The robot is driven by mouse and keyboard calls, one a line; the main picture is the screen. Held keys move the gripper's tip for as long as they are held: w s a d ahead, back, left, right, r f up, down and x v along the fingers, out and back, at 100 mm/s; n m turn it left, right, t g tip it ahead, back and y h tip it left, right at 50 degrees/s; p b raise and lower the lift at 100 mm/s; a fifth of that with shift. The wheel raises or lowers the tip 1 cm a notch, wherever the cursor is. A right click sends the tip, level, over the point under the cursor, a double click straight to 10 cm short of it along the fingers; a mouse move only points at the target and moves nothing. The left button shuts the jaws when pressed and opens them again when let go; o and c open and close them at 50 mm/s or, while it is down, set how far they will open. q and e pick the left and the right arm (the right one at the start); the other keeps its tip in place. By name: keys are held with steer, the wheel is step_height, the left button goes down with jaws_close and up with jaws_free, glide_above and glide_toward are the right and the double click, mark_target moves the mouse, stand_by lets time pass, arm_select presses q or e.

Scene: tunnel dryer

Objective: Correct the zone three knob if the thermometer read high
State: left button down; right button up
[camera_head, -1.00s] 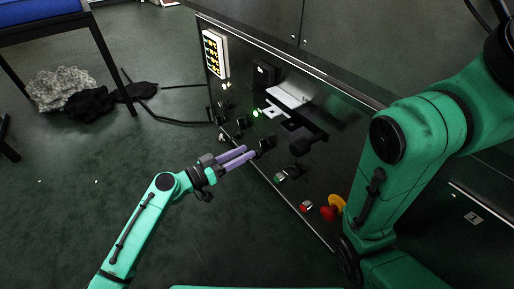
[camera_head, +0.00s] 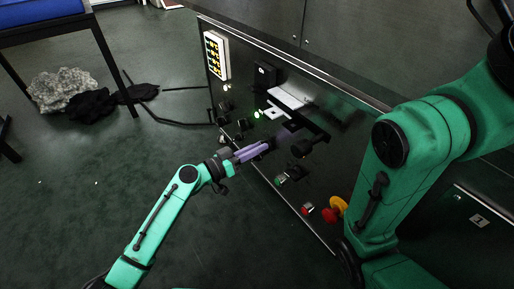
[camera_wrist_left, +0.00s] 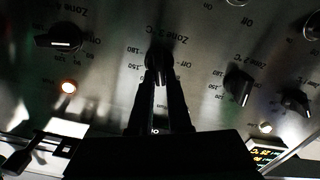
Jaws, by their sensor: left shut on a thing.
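My left gripper (camera_head: 264,146) reaches the dark control panel from the left, its purple fingers pointing at the panel face. In the left wrist view its fingers (camera_wrist_left: 160,88) are shut on a dark knob (camera_wrist_left: 158,57). A temperature scale surrounds this knob and a "Zone" label is beside it, upside down; I cannot read the number surely. Another dark knob (camera_wrist_left: 60,40) is at the upper left, and two more, a larger one (camera_wrist_left: 238,86) and a smaller one (camera_wrist_left: 295,100), are on the right. I cannot make out a thermometer. My right gripper is not in view.
A display with yellow digits (camera_head: 214,54) is at the panel's far end. A white plate (camera_head: 288,97) juts out by a green light (camera_head: 257,114). A red button (camera_head: 307,209) and a yellow-and-red switch (camera_head: 338,206) are at the near end.

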arm_select(q)
steer(key=shift+n, duration=0.3)
steer(key=shift+w+a+f+n+p, duration=0.1)
steer(key=shift+n+p, duration=0.1)
steer(key=shift+n, duration=1)
steer(key=shift+w+a+f+n+p, duration=0.1)
steer(key=shift+f+n+p, duration=0.1)
steer(key=shift+n, duration=1)
steer(key=shift+w+f+n+p, duration=0.1)
steer(key=shift+n+p, duration=0.1)
steer(key=shift+n, duration=1)
steer(key=c, duration=0.9)
jaws_free()
steer(key=shift+o, duration=0.2)
steer(key=shift+r, duration=0.1)
steer(key=shift+s+a, duration=0.1)
